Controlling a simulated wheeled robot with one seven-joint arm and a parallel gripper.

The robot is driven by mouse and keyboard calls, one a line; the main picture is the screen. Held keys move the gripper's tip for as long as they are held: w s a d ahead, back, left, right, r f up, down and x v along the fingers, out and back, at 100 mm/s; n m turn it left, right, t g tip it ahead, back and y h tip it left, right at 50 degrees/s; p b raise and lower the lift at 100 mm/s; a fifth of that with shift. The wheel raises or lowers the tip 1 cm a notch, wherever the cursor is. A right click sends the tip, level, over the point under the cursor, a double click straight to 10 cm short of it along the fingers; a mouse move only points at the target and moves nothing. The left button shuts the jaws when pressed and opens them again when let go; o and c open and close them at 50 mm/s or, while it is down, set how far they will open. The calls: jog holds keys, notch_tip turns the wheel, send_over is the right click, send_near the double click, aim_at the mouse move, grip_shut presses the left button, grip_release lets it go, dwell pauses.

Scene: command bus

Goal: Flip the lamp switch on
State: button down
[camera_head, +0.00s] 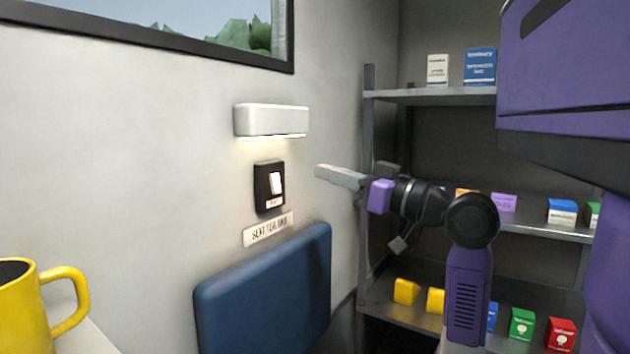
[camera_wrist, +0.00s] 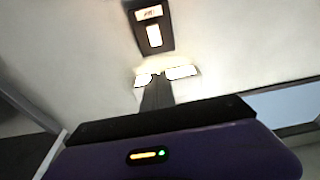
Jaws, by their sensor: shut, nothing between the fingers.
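The lamp switch (camera_head: 270,187) is a black plate with a white rocker and a small label, fixed to the pale wall. It also shows upside down at the top of the wrist view (camera_wrist: 153,36). I cannot tell which way the rocker is tipped. The white lamp (camera_head: 271,120) is a box above the switch, with a warm glow on the wall under it. Its bright underside shows in the wrist view (camera_wrist: 182,72), partly hidden by my fingers. My gripper (camera_head: 319,171) is shut and empty, pointing left, to the right of the switch and apart from it.
A sign (camera_head: 268,229) is under the switch, above a blue seat back (camera_head: 265,292). A window (camera_head: 160,30) is above left. A yellow mug (camera_head: 22,310) stands at lower left. A shelf rack (camera_head: 430,95) with several small boxes stands behind my arm. The wall around the switch is clear.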

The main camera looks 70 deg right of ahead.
jog(key=s, duration=0.2)
jog(key=s+a, duration=0.1)
jog(key=s, duration=0.1)
jog(key=shift+r+b, duration=0.3)
jog(key=shift+r, duration=0.1)
